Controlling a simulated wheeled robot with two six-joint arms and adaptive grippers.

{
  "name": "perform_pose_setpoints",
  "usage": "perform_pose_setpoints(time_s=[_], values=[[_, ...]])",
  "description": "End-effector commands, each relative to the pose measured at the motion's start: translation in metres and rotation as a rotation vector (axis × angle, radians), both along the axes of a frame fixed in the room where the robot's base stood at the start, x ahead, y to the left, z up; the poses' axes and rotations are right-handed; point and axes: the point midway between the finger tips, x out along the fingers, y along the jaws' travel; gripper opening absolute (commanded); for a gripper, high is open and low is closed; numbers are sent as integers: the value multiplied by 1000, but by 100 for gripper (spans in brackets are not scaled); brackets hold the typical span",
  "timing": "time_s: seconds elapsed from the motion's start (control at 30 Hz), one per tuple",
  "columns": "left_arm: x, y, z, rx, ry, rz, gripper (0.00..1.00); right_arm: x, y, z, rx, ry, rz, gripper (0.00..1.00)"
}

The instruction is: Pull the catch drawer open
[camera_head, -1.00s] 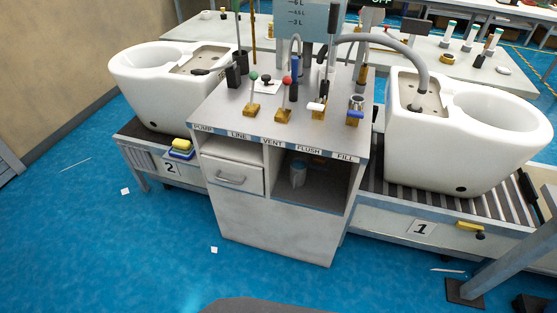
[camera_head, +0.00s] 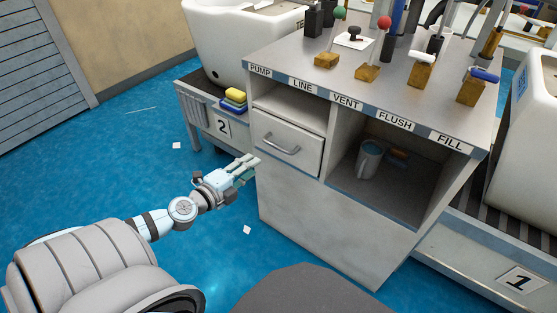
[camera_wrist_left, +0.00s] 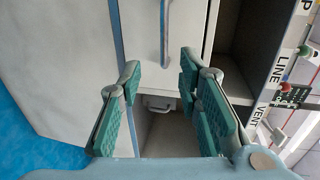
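The catch drawer (camera_head: 305,152) is a light grey front in the cabinet below the LINE and VENT labels, with a curved metal handle (camera_head: 281,147). It looks shut, about flush with the cabinet face. My left gripper (camera_head: 250,165) is to the left of the drawer and a little lower than its handle, not on it. In the left wrist view the gripper (camera_wrist_left: 158,85) has its green-padded fingers spread apart with nothing between them. The drawer front (camera_wrist_left: 188,40) and its handle (camera_wrist_left: 165,35) show beyond the fingertips. My right gripper is out of view.
An open shelf (camera_head: 292,100) lies above the drawer. A mug (camera_head: 369,160) stands in the open bay to its right. Levers, including a red-knobbed one (camera_head: 384,23), stand on the cabinet top. Yellow and blue sponges (camera_head: 235,97) lie left.

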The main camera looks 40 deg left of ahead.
Motion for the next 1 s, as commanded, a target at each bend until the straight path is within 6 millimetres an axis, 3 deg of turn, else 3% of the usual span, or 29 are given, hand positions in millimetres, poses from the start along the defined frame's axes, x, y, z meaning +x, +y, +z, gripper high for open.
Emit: perform_pose_setpoints(time_s=[0.1, 0.27, 0.4, 0.53, 0.7, 0.97, 1.0], values=[[15, 0, 9, 6, -10, -1, 32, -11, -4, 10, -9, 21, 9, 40], [57, -1, 2, -3, -12, -1, 32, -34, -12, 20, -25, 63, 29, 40], [98, 2, -14, -2, -8, -1, 32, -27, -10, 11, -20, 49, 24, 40], [123, 2, -22, 0, -6, -2, 32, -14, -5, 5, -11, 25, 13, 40], [137, 2, -24, 0, -4, -3, 32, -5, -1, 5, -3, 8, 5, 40], [138, 2, -23, 1, -3, -3, 32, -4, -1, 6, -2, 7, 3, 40], [138, 2, -23, 1, -3, -3, 25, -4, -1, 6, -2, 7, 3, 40]])
